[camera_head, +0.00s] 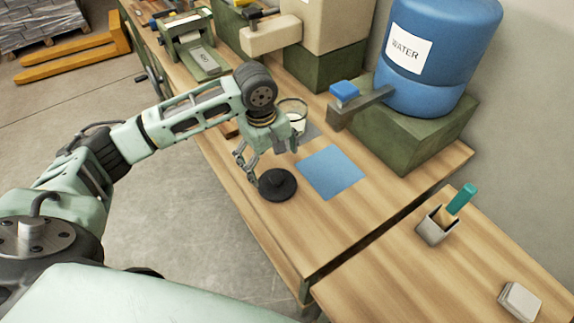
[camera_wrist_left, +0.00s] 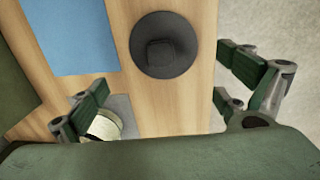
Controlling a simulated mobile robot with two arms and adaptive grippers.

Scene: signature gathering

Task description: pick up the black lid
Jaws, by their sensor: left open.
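The black lid (camera_head: 277,187) is a round dark disc lying flat on the wooden table near its front edge. In the left wrist view the lid (camera_wrist_left: 164,45) shows a square raised knob at its centre. My left gripper (camera_head: 268,174) is open and empty, just above and beside the lid in the head view. In the left wrist view its fingers (camera_wrist_left: 160,95) are spread wide, with the lid ahead of them and nothing between. My right gripper is not in view.
A blue square mat (camera_head: 331,172) lies right of the lid. A whitish cup (camera_head: 294,112) stands behind the gripper on a grey mat. A blue water barrel (camera_head: 437,55) stands on a green block (camera_head: 400,125). A holder (camera_head: 436,228) with a teal-handled item is at the right.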

